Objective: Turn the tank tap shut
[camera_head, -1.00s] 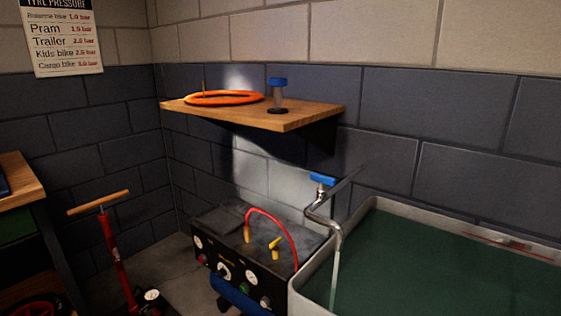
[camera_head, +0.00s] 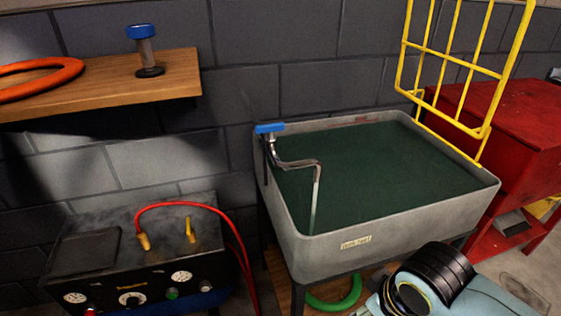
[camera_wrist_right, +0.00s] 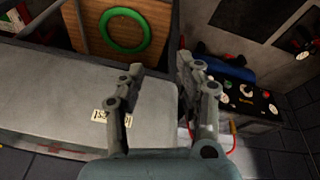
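The tap (camera_head: 297,163) stands at the back left corner of the grey tank (camera_head: 390,240). Its blue lever (camera_head: 270,128) lies roughly level, pointing sideways in the head view. A pale stream (camera_head: 314,205) runs down from the spout in front of the dark green water (camera_head: 390,165). My right gripper (camera_wrist_right: 160,67) is open and empty in the right wrist view, beside the outer wall of the tank. The tap is not visible in that view. My right arm shows at the lower right of the head view. My left gripper is not in view.
A control box (camera_head: 145,265) with gauges and a red hose (camera_head: 240,255) stands left of the tank. A wooden shelf (camera_head: 110,92) holds an orange ring (camera_head: 40,78) and a blue-capped stand (camera_head: 146,50). A yellow rack (camera_head: 470,85) and red cabinet (camera_head: 500,120) stand right. A green hose (camera_head: 335,298) is below.

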